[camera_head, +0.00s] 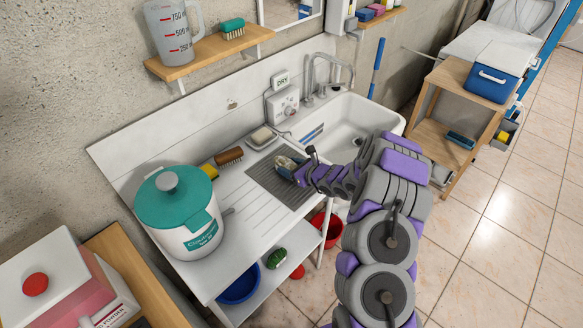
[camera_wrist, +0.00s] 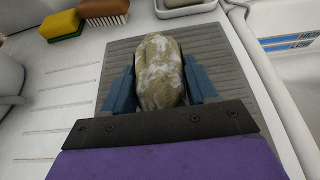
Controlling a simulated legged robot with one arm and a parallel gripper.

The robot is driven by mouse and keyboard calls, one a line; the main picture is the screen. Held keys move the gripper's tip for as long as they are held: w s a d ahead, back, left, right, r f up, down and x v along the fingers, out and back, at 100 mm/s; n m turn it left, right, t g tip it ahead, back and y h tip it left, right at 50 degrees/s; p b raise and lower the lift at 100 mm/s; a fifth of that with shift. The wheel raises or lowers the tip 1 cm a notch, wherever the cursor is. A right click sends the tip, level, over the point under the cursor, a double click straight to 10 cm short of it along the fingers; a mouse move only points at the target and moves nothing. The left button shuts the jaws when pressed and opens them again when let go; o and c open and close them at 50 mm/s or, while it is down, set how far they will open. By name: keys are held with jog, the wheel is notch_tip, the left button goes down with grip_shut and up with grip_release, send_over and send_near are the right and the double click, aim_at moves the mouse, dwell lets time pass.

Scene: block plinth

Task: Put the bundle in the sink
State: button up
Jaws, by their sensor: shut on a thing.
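The bundle (camera_wrist: 160,72) is a mottled tan and whitish oblong lump over the grey ribbed mat in the wrist view. My gripper (camera_wrist: 162,85) has its two blue fingers on either side of it and is shut on it. In the head view the bundle (camera_head: 287,164) shows small at the end of my arm, over the mat. I cannot tell whether it touches the mat. The white sink (camera_head: 350,118) is just right of the mat, with its basin partly hidden behind my arm. The sink's inner wall with blue marks (camera_wrist: 290,42) shows at the right of the wrist view.
The grey mat (camera_head: 262,181) lies on the white drainboard. A brush (camera_head: 229,156), a yellow sponge (camera_head: 209,171) and a soap dish (camera_head: 262,137) stand behind it. A teal-lidded container (camera_head: 180,212) is at left. The faucet (camera_head: 330,75) rises behind the sink.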

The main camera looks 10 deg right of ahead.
jog(key=shift+a+f, duration=0.15)
jog(key=o, duration=1.1)
jog(key=shift+d, duration=0.4)
jog(key=shift+o, duration=0.2)
jog(key=shift+d, duration=0.3)
